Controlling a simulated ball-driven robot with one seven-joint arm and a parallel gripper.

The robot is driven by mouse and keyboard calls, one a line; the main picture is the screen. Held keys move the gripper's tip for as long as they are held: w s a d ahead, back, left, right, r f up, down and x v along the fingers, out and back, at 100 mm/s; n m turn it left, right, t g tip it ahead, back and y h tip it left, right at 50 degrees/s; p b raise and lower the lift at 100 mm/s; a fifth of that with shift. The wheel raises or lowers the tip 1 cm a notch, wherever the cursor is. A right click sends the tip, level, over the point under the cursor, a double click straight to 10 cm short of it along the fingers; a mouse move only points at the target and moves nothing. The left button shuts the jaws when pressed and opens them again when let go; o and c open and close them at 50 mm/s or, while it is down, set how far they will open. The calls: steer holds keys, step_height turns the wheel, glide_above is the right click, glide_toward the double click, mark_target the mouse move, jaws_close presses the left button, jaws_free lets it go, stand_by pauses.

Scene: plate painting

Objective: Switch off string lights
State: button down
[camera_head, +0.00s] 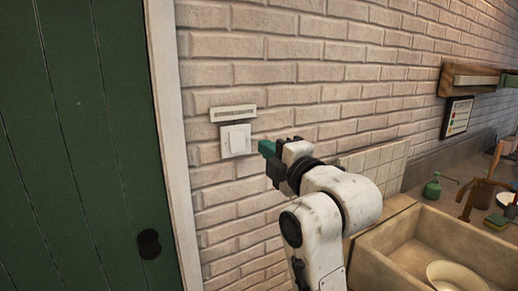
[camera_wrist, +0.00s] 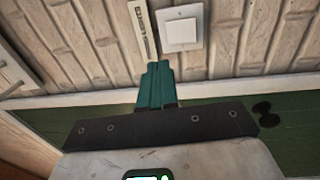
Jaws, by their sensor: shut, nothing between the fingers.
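A white wall switch (camera_head: 236,141) is on the pale brick wall, with a narrow label plate (camera_head: 233,113) just above it. The switch also shows in the wrist view (camera_wrist: 180,29), with the label plate (camera_wrist: 143,30) to its left. My gripper (camera_head: 266,148) is shut and empty, to the right of the switch in the head view and apart from it. In the wrist view its green fingertips (camera_wrist: 158,68) are together, below the switch and label plate. I cannot read the label's text, and no string lights are seen.
A green door (camera_head: 80,140) with a dark knob (camera_head: 149,244) and pale frame stands left of the switch. At right are a stone sink (camera_head: 400,245) with a bowl (camera_head: 456,275) in it, a green bottle (camera_head: 433,187) and a wall shelf (camera_head: 465,80). The wall around the switch is clear.

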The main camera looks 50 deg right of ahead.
steer(key=shift+v, duration=0.85)
steer(key=shift+r, duration=0.1)
steer(key=s+a+f+m+g+y, duration=0.1)
steer(key=a+f+m+g, duration=0.15)
steer(key=f, duration=0.75)
steer(key=s+a+f+m+g+y, duration=0.1)
steer(key=s+a+f+m+g, duration=0.15)
steer(key=f, duration=0.65)
steer(key=s+a+f+m+g+y, duration=0.1)
steer(key=a+f+m+g+y, duration=0.15)
steer(key=f, duration=0.75)
steer(key=s+a+f+m+g, duration=0.3)
steer(key=s+f+m+g, duration=0.1)
steer(key=s+f, duration=0.6)
steer(key=s+a+f+m+g, duration=0.2)
steer(key=s+f+g, duration=0.3)
steer(key=s+f, duration=0.5)
steer(key=shift+s+a+m+g, duration=0.35)
steer(key=shift+s+a+m, duration=0.05)
steer(key=shift+s+m, duration=0.5)
steer(key=shift+y, duration=0.25)
